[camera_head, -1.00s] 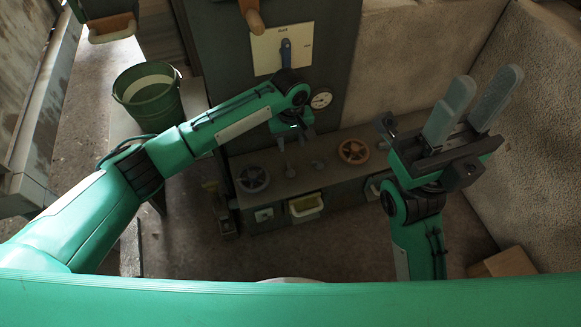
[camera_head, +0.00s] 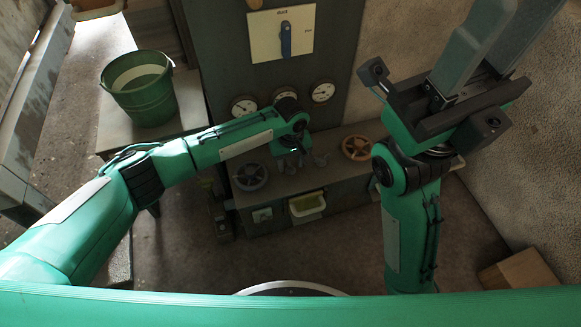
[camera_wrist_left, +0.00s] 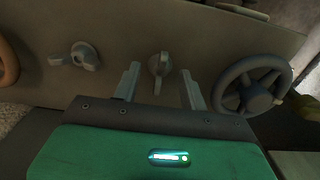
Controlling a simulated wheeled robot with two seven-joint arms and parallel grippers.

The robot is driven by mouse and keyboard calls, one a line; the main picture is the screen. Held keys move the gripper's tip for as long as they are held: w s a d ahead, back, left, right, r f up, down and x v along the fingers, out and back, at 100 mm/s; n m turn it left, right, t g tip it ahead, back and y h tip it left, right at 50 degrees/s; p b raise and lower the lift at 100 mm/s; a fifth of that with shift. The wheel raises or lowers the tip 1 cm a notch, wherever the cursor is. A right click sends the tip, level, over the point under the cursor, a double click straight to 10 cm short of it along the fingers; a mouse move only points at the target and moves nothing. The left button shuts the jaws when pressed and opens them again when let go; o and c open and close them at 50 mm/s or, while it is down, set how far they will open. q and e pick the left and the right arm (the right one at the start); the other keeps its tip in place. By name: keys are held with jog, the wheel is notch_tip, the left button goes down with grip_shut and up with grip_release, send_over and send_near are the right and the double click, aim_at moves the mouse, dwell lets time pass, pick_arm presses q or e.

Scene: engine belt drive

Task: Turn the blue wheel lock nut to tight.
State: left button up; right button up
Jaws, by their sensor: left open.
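The blue-grey wheel (camera_head: 250,177) lies at the left of the low bench top in the head view. It also shows at the right in the left wrist view (camera_wrist_left: 251,86). A grey winged nut (camera_wrist_left: 160,66) stands just left of this wheel in the wrist view, between my left fingertips. A second grey nut (camera_wrist_left: 86,56) is farther left, near the orange wheel (camera_head: 357,148). My left gripper (camera_head: 291,160) is open over the bench; contact with the nut cannot be told. My right gripper (camera_head: 508,35) is raised at the right, fingers apart and empty, tips out of frame.
A panel with a blue-handled switch (camera_head: 286,38) and several gauges (camera_head: 323,90) rises behind the bench. A green bucket (camera_head: 139,90) stands left. A cardboard box (camera_head: 520,271) is on the floor at right.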

pick_arm(q)
jog(key=shift+f, duration=0.5)
grip_shut()
jog(key=shift+r, duration=0.1)
